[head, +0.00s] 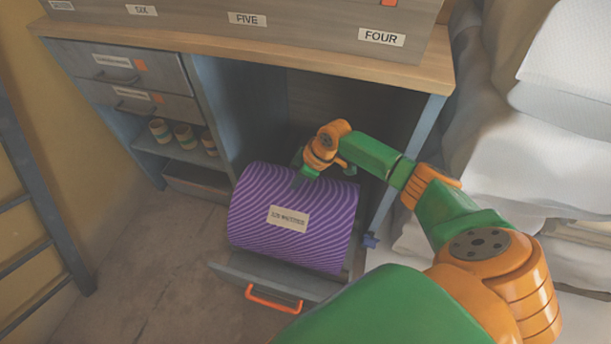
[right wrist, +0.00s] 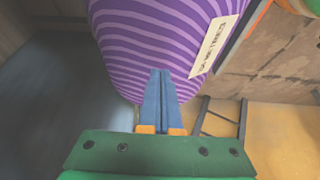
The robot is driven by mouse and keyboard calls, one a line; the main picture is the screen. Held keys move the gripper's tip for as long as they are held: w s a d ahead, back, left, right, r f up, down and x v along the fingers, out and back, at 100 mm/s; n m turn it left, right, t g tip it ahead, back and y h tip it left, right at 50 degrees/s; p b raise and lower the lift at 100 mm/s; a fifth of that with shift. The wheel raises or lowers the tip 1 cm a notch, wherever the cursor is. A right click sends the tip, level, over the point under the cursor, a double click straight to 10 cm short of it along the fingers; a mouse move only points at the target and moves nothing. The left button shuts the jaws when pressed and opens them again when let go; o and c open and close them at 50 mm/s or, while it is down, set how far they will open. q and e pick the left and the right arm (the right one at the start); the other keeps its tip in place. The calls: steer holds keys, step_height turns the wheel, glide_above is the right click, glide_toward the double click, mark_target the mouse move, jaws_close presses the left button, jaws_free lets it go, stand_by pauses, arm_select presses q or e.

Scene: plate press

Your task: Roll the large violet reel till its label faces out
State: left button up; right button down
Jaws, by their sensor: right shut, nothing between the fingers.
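The large violet reel (head: 262,238) with wavy light stripes lies on its side beneath the desk. Its pale label (head: 289,219) is on the curved side that faces me in the head view. In the right wrist view the reel (right wrist: 150,35) fills the top, with the label (right wrist: 213,46) at its right. My right gripper (head: 299,181) is shut and empty at the top of the reel. Its fingers (right wrist: 159,88) overlap the reel's striped surface in the right wrist view; I cannot tell whether they touch it. My left gripper is not in view.
An open drawer (head: 238,277) with an orange handle (head: 273,298) is below the reel. The wooden desk top (head: 300,68) is above it. White sacks (head: 545,130) are stacked at the right, and a dark ladder (head: 35,190) stands at the left. Floor is clear at lower left.

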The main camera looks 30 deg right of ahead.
mark_target(288, 205)
steer(key=shift+f+b, duration=0.8)
steer(key=shift+f, duration=0.45)
steer(key=shift+s+a+r+p, duration=0.2)
steer(key=shift+s+a+p, duration=0.05)
steer(key=shift+p, duration=0.35)
steer(key=shift+s+a+p, duration=0.4)
steer(key=shift+a+p, duration=0.05)
steer(key=shift+p, duration=0.25)
steer(key=shift+a+f, duration=0.1)
steer(key=shift+s, duration=0.1)
steer(key=shift+s+a+f+p, duration=0.25)
steer(key=shift+s+a+p, duration=0.3)
steer(key=shift+a+p, duration=0.1)
steer(key=shift+f, duration=0.1)
